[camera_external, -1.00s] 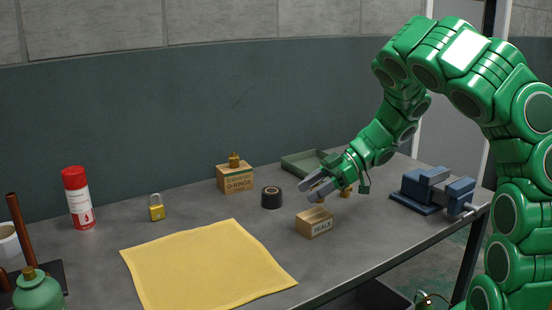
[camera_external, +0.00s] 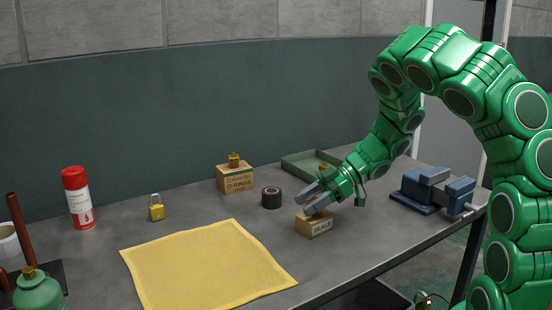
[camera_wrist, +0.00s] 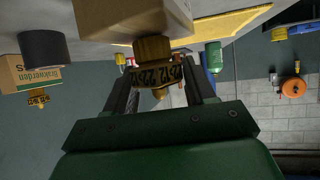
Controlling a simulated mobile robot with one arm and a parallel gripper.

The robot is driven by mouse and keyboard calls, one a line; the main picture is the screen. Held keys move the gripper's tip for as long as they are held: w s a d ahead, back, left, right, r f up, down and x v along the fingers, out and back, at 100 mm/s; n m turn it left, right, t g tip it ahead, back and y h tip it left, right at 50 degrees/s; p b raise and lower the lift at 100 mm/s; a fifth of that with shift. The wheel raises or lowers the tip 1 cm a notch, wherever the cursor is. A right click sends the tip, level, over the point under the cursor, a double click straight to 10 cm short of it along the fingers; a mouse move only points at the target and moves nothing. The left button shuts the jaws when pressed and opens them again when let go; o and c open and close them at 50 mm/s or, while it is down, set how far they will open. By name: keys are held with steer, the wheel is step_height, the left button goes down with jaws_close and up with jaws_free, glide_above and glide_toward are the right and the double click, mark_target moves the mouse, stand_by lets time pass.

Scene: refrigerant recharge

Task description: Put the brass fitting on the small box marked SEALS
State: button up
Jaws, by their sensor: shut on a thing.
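The small cardboard box marked SEALS (camera_external: 314,227) stands on the bench near its front edge. My gripper (camera_external: 313,203) is low over the box top, and its fingers largely hide the top in the outside view. In the upside-down wrist view, my gripper (camera_wrist: 160,85) is shut on a brass fitting (camera_wrist: 152,50) with a black-and-yellow printed band. The fitting is right against the face of the plain cardboard box (camera_wrist: 125,15); whether it touches I cannot tell for sure.
A larger O-RINGS box (camera_external: 236,180) bears another brass fitting (camera_external: 234,160). Black tape (camera_external: 271,198) stands left of the SEALS box. A green tray (camera_external: 300,165) lies behind, a blue vise (camera_external: 435,190) at right. A yellow cloth (camera_external: 205,265) covers the front left.

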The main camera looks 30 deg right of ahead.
steer(key=shift+f, duration=0.1)
steer(key=o, duration=1.1)
steer(key=shift+v, duration=6.05)
